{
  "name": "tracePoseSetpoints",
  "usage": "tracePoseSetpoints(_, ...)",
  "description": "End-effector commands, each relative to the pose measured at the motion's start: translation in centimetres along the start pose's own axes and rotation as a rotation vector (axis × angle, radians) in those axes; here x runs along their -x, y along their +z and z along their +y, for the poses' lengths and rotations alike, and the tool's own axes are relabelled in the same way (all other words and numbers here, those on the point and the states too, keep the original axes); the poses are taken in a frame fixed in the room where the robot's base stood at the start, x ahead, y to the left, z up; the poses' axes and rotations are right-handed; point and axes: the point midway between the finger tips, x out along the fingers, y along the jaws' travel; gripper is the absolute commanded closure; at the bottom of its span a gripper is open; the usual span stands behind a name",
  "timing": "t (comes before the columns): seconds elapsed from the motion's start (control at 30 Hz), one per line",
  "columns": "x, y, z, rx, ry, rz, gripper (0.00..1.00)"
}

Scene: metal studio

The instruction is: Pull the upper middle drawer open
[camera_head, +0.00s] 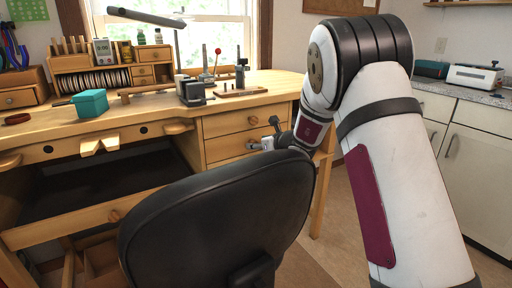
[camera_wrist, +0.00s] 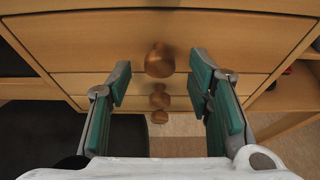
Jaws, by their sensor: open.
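The workbench has a stack of wooden drawers on its right side, and an upper drawer front (camera_head: 225,122) shows in the head view. A lower front (camera_head: 228,147) is partly covered by my gripper (camera_head: 264,134). In the wrist view, a round wooden knob (camera_wrist: 160,60) stands out from a closed drawer front (camera_wrist: 90,45). My gripper (camera_wrist: 160,76) is open, with green-padded fingers to the left and right of that knob, apart from it. I cannot tell for sure which drawer in the stack this knob belongs to.
Further knobs (camera_wrist: 159,100) show below. A black chair (camera_head: 220,215) stands close in front of the bench, left of and below my gripper. A wide bench drawer (camera_head: 80,218) is at the left. White cabinets (camera_head: 470,150) stand at the right, with open floor (camera_head: 342,230) between.

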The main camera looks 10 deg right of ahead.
Motion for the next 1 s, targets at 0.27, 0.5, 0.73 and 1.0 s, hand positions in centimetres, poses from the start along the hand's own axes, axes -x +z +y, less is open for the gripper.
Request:
tracePoseSetpoints(0.27, -2.4, 0.0, 0.0, 0.0, 0.0, 0.0, 0.53)
tracePoseSetpoints(0.5, -2.6, 0.0, 0.0, 0.0, 0.0, 0.0, 0.53)
tracePoseSetpoints(0.73, -2.6, 0.0, 0.0, 0.0, 0.0, 0.0, 0.92)
tracePoseSetpoints(1.0, -2.7, 0.1, 0.3, 0.001, 0.0, -0.001, 1.0)
